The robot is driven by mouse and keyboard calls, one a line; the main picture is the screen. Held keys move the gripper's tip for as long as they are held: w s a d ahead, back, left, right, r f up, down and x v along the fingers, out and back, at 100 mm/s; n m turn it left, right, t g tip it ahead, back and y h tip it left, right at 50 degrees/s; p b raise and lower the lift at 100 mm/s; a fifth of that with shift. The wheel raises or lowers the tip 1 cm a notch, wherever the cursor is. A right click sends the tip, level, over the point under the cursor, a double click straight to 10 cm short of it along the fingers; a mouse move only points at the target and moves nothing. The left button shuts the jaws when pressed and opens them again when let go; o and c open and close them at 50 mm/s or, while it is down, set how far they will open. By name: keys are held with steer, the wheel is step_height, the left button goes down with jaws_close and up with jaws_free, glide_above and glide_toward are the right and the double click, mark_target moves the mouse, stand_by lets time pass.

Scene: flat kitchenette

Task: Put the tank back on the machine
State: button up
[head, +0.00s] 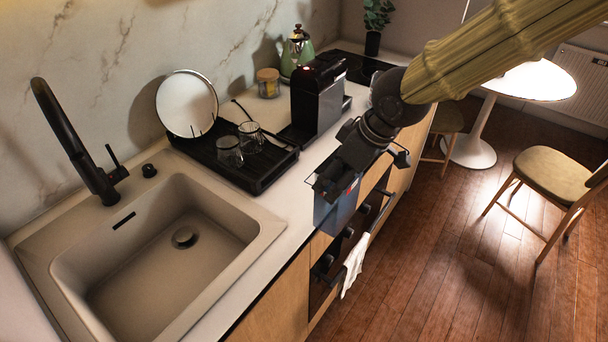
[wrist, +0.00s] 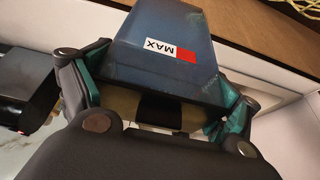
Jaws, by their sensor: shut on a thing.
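The tank is a translucent dark blue container with a red and white MAX label; it shows large in the wrist view (wrist: 150,75). My gripper (wrist: 160,100) is shut on it, with a teal-padded finger on each side. In the head view the tank (head: 336,212) hangs under my gripper (head: 340,185), at the counter's front edge by the oven front. The black coffee machine (head: 318,95) stands on the counter behind and to the left of my gripper, apart from the tank. Part of a dark machine also shows at the wrist view's left edge (wrist: 25,85).
A black drying tray (head: 262,172) with two glasses and a round white plate (head: 187,103) stands between the sink (head: 170,245) and the machine. A jar (head: 268,82) and green kettle (head: 296,52) stand behind. A white towel (head: 355,265) hangs on the oven. Chairs stand right.

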steer(key=w+a+f+p, duration=0.2)
steer(key=w+a+p, duration=0.1)
steer(key=w, duration=0.3)
steer(key=w+a+f+p, duration=0.3)
steer(key=w+a, duration=0.1)
steer(key=w, duration=0.3)
steer(key=shift+w+a+p, duration=0.3)
steer(key=shift+a, duration=0.05)
stand_by(0.4)
steer(key=o, duration=1.8)
steer(key=shift+s+f, duration=0.1)
steer(key=shift+o, duration=0.3)
